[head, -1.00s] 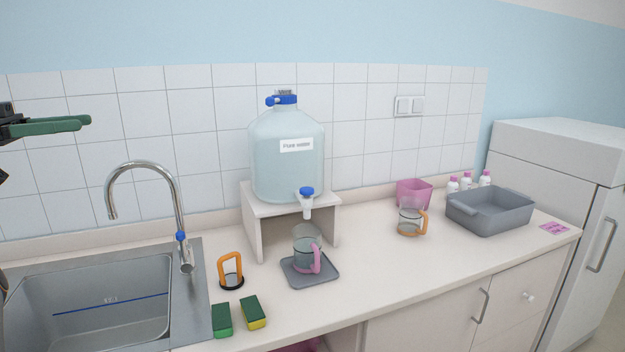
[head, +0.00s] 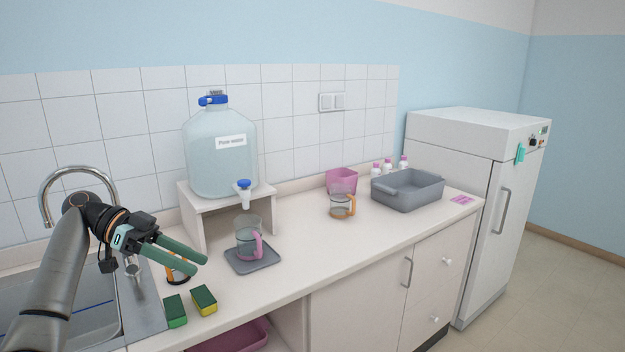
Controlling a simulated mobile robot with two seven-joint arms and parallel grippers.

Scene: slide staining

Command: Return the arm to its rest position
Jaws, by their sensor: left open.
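My left gripper (head: 196,256) has green fingers and is open, with nothing between them. It is in the air over the sink's right edge and the counter, above two sponges. My left arm (head: 58,275) comes up from the lower left, in front of the sink. The gripper partly hides an orange-handled item (head: 178,276) on the counter. My right gripper is not in the head view.
A glass jug with a pink handle (head: 248,238) stands on a grey mat (head: 262,263) below the water bottle's tap (head: 244,190). Green and yellow sponges (head: 203,300) lie at the counter's front. An orange-handled jug (head: 342,206) and grey basin (head: 408,190) stand farther right.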

